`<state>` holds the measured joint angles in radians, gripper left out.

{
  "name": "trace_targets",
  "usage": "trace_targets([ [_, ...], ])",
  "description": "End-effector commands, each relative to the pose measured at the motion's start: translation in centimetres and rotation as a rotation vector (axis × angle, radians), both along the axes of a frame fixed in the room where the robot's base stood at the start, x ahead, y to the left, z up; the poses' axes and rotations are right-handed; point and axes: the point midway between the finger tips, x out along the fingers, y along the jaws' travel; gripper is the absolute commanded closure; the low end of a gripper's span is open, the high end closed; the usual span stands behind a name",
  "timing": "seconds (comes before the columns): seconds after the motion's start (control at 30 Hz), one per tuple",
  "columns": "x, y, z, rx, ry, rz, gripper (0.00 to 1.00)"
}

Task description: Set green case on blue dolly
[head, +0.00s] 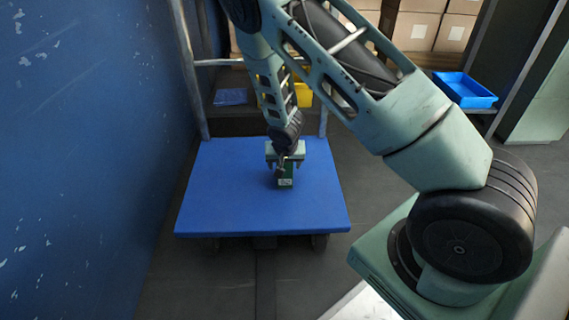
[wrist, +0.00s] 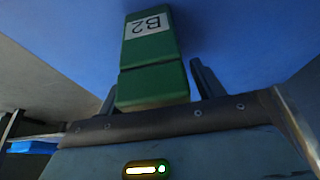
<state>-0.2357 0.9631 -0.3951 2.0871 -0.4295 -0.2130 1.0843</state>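The green case (head: 285,182), a small box with a white label, is upright over the middle of the blue dolly (head: 225,200) and appears to rest on its deck. In the wrist view the case (wrist: 150,60) shows its "B2" label, with the blue deck (wrist: 240,40) behind it. My gripper (head: 285,160) is right above the case. In the wrist view its two fingers (wrist: 158,80) stand on either side of the case, with a gap visible on the right side; it looks open. The underside of the case is hidden.
A blue wall (head: 80,150) runs close along the dolly's left side. The dolly's grey handle frame (head: 190,70) stands at its far edge. Behind are a yellow bin (head: 303,92), a blue tray (head: 463,90) and cardboard boxes (head: 415,30). The deck around the case is bare.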

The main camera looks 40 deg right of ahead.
Motion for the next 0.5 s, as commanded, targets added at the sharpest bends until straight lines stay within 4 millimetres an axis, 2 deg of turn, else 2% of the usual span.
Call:
trace_targets([
  [0.13,0.0,0.0,0.3,0.0,0.0,0.001,0.33],
  [0.23,-0.2,0.1,1.3,0.0,0.0,0.0,0.33],
  [0.5,-1.8,1.3,6.5,0.001,-0.002,0.0,0.33],
])
